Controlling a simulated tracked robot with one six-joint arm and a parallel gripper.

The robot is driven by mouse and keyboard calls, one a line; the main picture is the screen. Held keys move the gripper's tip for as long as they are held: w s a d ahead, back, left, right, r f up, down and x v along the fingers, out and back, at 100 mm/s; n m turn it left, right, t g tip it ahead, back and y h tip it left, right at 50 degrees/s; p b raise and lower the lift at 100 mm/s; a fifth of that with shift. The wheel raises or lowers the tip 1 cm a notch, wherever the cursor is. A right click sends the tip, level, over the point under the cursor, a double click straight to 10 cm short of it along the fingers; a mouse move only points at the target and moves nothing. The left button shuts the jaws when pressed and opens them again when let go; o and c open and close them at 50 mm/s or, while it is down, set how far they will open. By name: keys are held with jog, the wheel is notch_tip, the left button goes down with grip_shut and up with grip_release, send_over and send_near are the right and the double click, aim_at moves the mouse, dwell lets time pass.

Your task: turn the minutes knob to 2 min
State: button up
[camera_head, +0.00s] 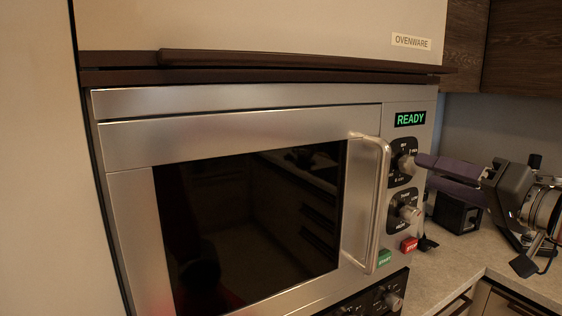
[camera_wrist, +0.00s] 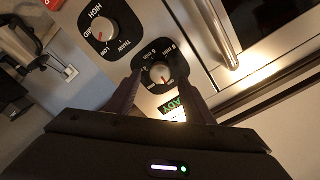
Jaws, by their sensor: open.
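The minutes knob (camera_head: 405,163) is the upper dial on the microwave's right panel, below a green READY display (camera_head: 411,119). In the wrist view the minutes knob (camera_wrist: 161,73) shows a round grey face on a black plate, with a red mark pointing toward the display side. My gripper (camera_head: 424,170) comes from the right with its purple fingers level with this knob. In the wrist view my gripper (camera_wrist: 160,82) is open, one finger on each side of the dial. I cannot tell whether either finger touches it. The finger tips partly cover the plate's printing.
The power knob (camera_head: 405,213) is just below, with a green START button (camera_head: 384,258) and red STOP button (camera_head: 409,245) under it. The door handle (camera_head: 375,200) stands out left of the knobs. The door is shut. A dark object (camera_head: 457,212) stands on the counter behind my gripper.

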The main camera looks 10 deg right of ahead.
aim_at(416, 169)
jog(key=shift+x, duration=1.9)
jog(key=shift+c, duration=0.2)
jog(key=c, duration=1)
jog(key=shift+m, duration=0.4)
jog(key=m, duration=0.5)
jog(key=shift+d, duration=0.1)
jog(key=m, duration=0.6)
jog(key=shift+f, duration=0.1)
jog(key=shift+f, duration=0.1)
